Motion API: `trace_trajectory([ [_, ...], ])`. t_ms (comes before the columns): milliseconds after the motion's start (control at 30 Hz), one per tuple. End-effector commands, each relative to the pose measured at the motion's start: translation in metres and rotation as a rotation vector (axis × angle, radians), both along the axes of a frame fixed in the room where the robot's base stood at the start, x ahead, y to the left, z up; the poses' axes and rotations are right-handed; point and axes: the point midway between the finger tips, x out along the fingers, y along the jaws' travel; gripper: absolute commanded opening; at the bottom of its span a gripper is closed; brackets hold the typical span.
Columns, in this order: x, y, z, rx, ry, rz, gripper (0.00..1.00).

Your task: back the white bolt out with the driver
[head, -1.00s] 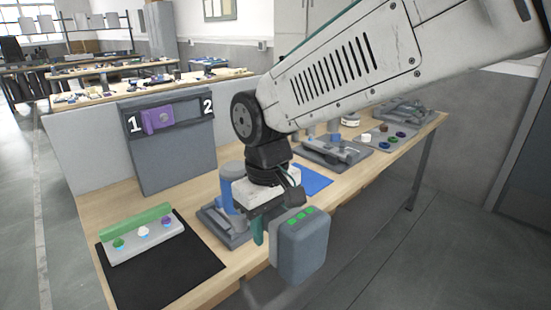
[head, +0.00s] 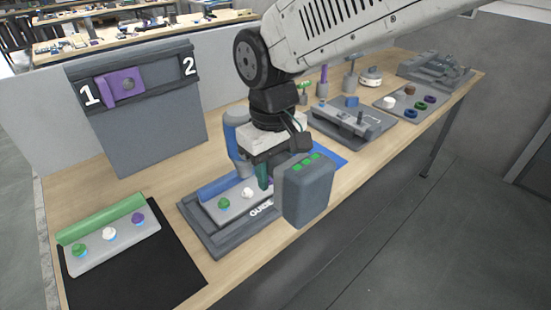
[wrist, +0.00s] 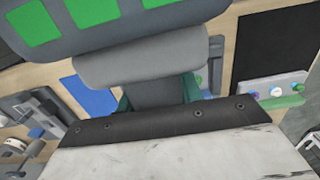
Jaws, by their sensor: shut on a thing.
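My gripper (head: 264,173) is shut on the driver (head: 306,192), a grey body with green squares on top. The driver also fills the upper middle of the wrist view (wrist: 140,68), between the teal fingers. In the head view, a white bolt (head: 247,193) stands beside a green bolt (head: 224,204) on a blue-backed block in the grey guide fixture (head: 205,236), just left of the gripper. Another white bolt (head: 109,234) stands between a green and a purple bolt on the green-backed block (head: 140,227).
The green-backed block lies on a black mat (head: 178,275) at front left. A grey panel (head: 160,140) marked 1 and 2 holds a purple piece (head: 124,85). Another fixture (head: 352,125) and a parts tray (head: 405,102) stand farther right.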

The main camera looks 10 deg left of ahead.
Motion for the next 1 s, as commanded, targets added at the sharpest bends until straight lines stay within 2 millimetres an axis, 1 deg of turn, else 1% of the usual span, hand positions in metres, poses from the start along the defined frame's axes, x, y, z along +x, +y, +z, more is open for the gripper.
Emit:
trace_trajectory([
  [100,0.000,-0.001,-0.013,-0.001,0.001,-0.001,0.00],
  [300,0.001,-0.001,-0.033,0.000,0.000,-0.003,0.00],
  [500,0.001,-0.002,-0.045,0.001,-0.001,-0.004,0.00],
  [700,0.001,-0.002,-0.049,0.001,-0.001,-0.004,0.00],
  [1000,0.001,-0.002,-0.049,0.001,-0.001,-0.004,0.00],
])
